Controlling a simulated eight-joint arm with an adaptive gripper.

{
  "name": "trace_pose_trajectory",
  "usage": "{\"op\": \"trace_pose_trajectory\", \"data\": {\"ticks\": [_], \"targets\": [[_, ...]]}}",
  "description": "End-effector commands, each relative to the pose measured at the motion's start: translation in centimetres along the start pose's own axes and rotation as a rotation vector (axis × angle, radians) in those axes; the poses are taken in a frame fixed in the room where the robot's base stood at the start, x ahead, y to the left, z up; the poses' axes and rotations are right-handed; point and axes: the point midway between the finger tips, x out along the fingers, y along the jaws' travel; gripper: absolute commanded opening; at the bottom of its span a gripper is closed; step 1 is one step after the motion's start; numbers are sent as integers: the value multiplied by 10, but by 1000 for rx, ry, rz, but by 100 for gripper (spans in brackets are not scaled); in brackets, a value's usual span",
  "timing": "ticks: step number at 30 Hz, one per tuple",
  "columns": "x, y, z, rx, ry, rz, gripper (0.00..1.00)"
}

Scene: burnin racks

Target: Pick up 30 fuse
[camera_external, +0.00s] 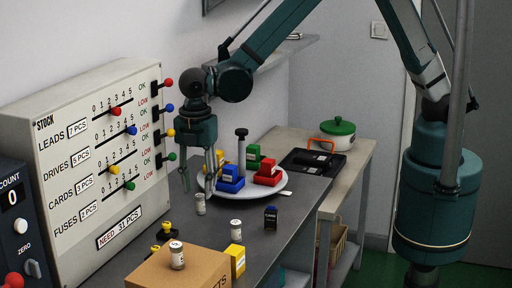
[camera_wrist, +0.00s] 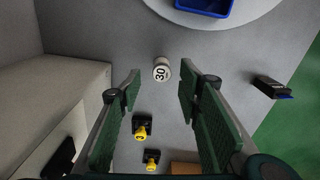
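A small pale cylindrical fuse with a dark "30" on its top (camera_wrist: 161,69) stands on the grey bench in the wrist view. It appears to match the fuse by the plate in the external view (camera_external: 200,204). My gripper (camera_external: 212,180) hangs above the bench with its fingers pointing down. In the wrist view my gripper (camera_wrist: 160,85) is open and empty. The 30 fuse shows beyond the gap between the green finger pads, apart from both. Two more pale fuses stand in the external view, one on the bench (camera_external: 236,229) and one on the cardboard box (camera_external: 177,256).
A black block (camera_external: 270,217) stands to the right. Yellow-topped pieces (camera_wrist: 141,132) and a cardboard box (camera_external: 190,272) are nearer. The stock panel (camera_external: 75,185) bounds the left side.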

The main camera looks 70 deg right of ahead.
Motion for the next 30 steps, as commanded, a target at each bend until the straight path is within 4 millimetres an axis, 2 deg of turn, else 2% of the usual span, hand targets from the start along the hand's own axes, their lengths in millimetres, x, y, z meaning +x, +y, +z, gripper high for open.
{"op": "trace_pose_trajectory", "data": {"ticks": [4,17,30], "targets": [[7,0,0,0,0,0,35],[12,-1,1,0,0,0,35],[53,-2,3,0,0,0,35]]}}
